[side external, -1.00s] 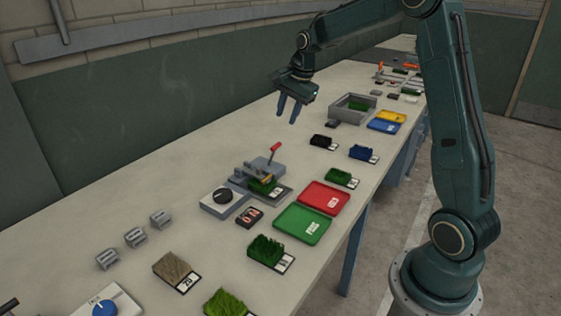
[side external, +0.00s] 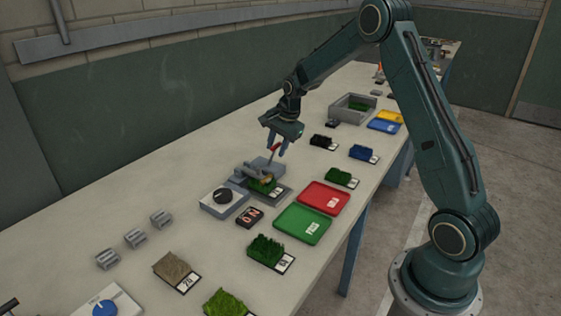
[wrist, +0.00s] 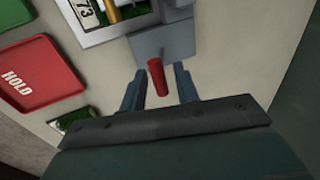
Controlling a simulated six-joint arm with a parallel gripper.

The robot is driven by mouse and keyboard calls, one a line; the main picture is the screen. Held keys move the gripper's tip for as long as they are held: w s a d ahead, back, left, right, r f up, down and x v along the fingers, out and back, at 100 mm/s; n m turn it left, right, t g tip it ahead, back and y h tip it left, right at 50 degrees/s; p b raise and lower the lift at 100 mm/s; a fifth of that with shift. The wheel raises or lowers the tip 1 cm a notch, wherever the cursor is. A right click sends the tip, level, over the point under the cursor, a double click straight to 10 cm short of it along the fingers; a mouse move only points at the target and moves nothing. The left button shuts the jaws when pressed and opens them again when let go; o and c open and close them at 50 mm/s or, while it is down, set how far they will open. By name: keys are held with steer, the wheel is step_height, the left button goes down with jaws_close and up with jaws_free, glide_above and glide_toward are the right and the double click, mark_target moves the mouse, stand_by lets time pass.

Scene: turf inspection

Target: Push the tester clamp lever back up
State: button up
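The tester (side external: 258,166) is a grey clamp block on the bench with a green turf sample (side external: 266,185) in it. Its red-handled clamp lever (side external: 274,149) sticks up at a tilt from the block. In the wrist view the red lever handle (wrist: 157,77) lies between the two fingers of my gripper (wrist: 159,88), with a visible gap on each side. My gripper (side external: 277,146) points down over the tester and is open. The side view partly hides the lever behind the fingers. The tester block (wrist: 163,43) fills the upper middle of the wrist view.
A dial box (side external: 215,202) and a small display (side external: 250,217) stand in front of the tester. A red HOLD tray (side external: 324,197) and a green tray (side external: 302,225) lie to its right. Several turf samples dot the bench.

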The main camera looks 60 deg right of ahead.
mark_target(270, 164)
steer(key=shift+w+f, duration=0.1)
steer(key=shift+f, duration=0.1)
jaws_close()
steer(key=shift+w+r, duration=0.1)
steer(key=shift+w, duration=0.05)
stand_by(0.3)
steer(key=shift+w+r+g, duration=0.2)
steer(key=shift+w+g, duration=0.5)
steer(key=shift+g, duration=0.3)
steer(key=shift+w+g, duration=0.55)
steer(key=shift+g, duration=0.25)
steer(key=shift+w+g, duration=0.8)
steer(key=shift+g, duration=0.3)
